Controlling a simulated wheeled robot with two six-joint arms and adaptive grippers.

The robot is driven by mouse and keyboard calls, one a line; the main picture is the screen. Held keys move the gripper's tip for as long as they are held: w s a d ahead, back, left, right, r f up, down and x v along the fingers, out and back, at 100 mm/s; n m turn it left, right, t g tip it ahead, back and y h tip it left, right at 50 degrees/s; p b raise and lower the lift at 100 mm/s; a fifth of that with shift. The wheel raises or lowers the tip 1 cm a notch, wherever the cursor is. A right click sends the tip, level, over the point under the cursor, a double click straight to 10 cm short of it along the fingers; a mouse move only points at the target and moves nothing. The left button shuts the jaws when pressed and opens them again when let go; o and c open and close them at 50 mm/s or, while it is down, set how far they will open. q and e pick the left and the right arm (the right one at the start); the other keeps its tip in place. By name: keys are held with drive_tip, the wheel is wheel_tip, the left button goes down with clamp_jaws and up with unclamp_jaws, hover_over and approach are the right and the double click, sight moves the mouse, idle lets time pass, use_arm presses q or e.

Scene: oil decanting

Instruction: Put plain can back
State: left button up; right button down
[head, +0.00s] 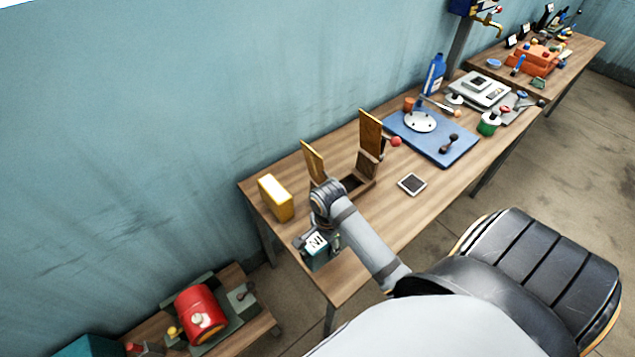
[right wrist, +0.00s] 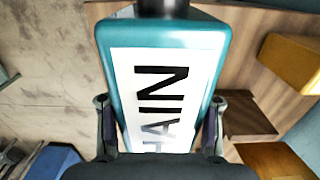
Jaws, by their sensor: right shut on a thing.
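A teal can (head: 320,259) with a white label is at the left end of the near table, by its left edge. My right gripper (head: 313,238) is at the can and shut on it. In the right wrist view the can (right wrist: 215,45) fills the middle, between the two fingers (right wrist: 160,130). Its label has large dark letters; the lower part is cut off, so I cannot read the whole word. A dark cap shows at the top edge. I cannot tell whether the can touches the table. My left gripper is not in view.
An open wooden box (head: 368,163) with raised flaps stands behind my right arm. A yellow block (head: 276,198) is left of it. A dark-screened device (head: 412,184) and a blue mat (head: 455,150) lie to the right. A red drum (head: 201,312) sits on a low bench.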

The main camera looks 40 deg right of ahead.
drive_tip(key=w+f, duration=0.2)
drive_tip(key=shift+w+f, duration=0.1)
drive_tip(key=shift+f, duration=0.3)
drive_tip(key=shift+w+f, duration=0.2)
drive_tip(key=shift+f, duration=0.35)
drive_tip(key=shift+w+a+f+p, duration=0.1)
drive_tip(key=shift+w+f+p, duration=0.2)
drive_tip(key=shift+p, duration=0.05)
wheel_tip(320, 180, down, 2)
drive_tip(key=shift+f, duration=0.45)
drive_tip(key=c, duration=0.7)
unclamp_jaws()
drive_tip(key=shift+s+f, duration=0.1)
drive_tip(key=shift+f, duration=0.05)
drive_tip(key=shift+o, duration=1.1)
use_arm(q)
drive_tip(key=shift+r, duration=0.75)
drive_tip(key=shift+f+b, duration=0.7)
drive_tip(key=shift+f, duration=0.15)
use_arm(e)
wheel_tip(320, 180, up, 12)
